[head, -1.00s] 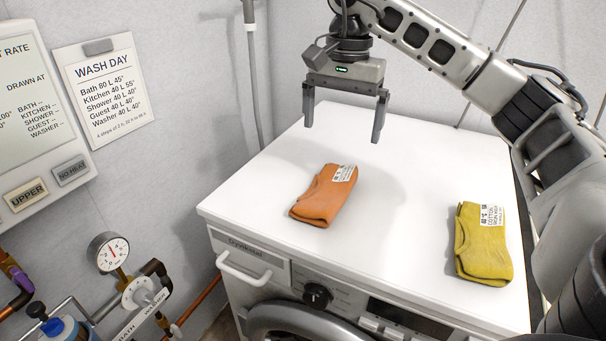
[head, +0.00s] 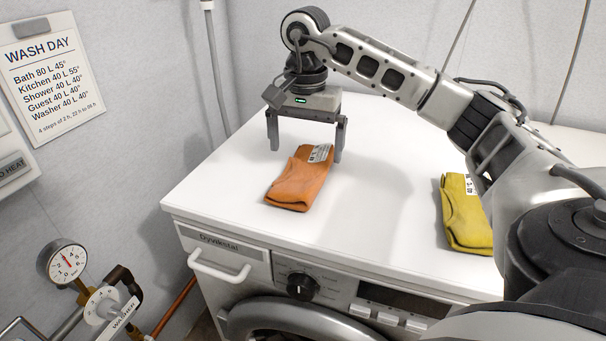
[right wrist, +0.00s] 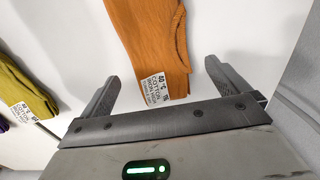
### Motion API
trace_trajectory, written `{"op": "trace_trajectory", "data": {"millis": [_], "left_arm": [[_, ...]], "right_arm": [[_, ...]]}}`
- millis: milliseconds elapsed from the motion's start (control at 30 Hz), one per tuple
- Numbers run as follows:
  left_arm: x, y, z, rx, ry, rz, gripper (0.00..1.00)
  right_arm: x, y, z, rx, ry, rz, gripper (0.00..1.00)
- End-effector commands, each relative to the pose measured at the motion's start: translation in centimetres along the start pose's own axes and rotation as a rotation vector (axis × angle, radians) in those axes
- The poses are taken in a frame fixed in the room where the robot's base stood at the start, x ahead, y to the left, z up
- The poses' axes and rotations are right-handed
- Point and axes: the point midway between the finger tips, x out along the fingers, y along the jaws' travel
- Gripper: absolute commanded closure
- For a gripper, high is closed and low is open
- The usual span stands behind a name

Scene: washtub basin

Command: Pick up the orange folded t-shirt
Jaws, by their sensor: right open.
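The orange folded t-shirt (head: 299,184) lies on the white top of the washing machine, near its left part, with a white label at its far end. It also shows in the right wrist view (right wrist: 150,35), label toward the gripper. My right gripper (head: 306,154) is open and empty, pointing down above the label end of the shirt. In the right wrist view its two fingers (right wrist: 168,88) stand apart on either side of the label end, not closed on it. The left gripper is not in view.
A yellow folded garment (head: 464,216) lies to the right on the white machine top (head: 350,235), partly behind my right arm; it also shows in the wrist view (right wrist: 22,85). A wall stands behind. A gauge (head: 66,262) and pipes are at lower left.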

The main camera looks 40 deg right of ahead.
Motion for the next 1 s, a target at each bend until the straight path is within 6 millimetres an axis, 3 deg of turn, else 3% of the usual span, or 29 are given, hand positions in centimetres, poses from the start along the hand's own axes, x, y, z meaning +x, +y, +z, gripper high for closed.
{"op": "trace_trajectory", "data": {"millis": [233,567,733,1000], "left_arm": [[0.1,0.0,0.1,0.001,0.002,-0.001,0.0],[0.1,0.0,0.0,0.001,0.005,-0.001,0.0],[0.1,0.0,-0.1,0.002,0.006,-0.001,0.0],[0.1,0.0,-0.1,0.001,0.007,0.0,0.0]], "right_arm": [[3.7,0.1,0.9,0.001,-0.002,0.004,0.0],[4.3,0.1,0.9,-0.001,-0.001,0.001,0.0],[4.3,0.1,0.9,-0.001,-0.001,0.001,0.47],[4.2,0.1,0.9,-0.001,-0.001,0.0,0.5]]}}
